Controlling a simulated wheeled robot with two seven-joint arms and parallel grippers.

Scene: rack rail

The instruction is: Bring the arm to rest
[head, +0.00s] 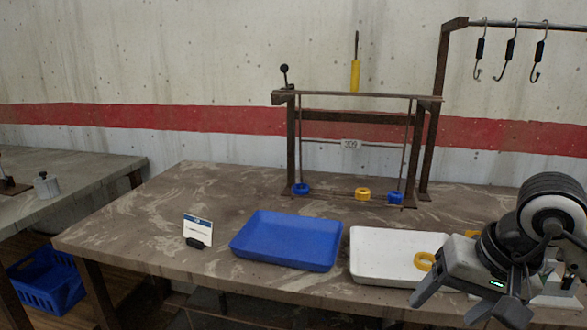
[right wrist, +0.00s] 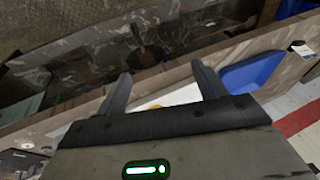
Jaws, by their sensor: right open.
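My right gripper (head: 462,305) is at the lower right of the head view, in front of the table's front edge and the white tray. Its two fingers are spread apart with nothing between them. In the right wrist view the open fingers (right wrist: 163,90) point toward the table edge. My left gripper is in neither view.
A blue tray (head: 287,240) and a white tray (head: 375,260) holding a yellow ring (head: 425,261) lie on the table (head: 150,222). A metal rack (head: 291,140) with blue and yellow rings stands behind. A card (head: 197,230) stands at the left. The table's left part is clear.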

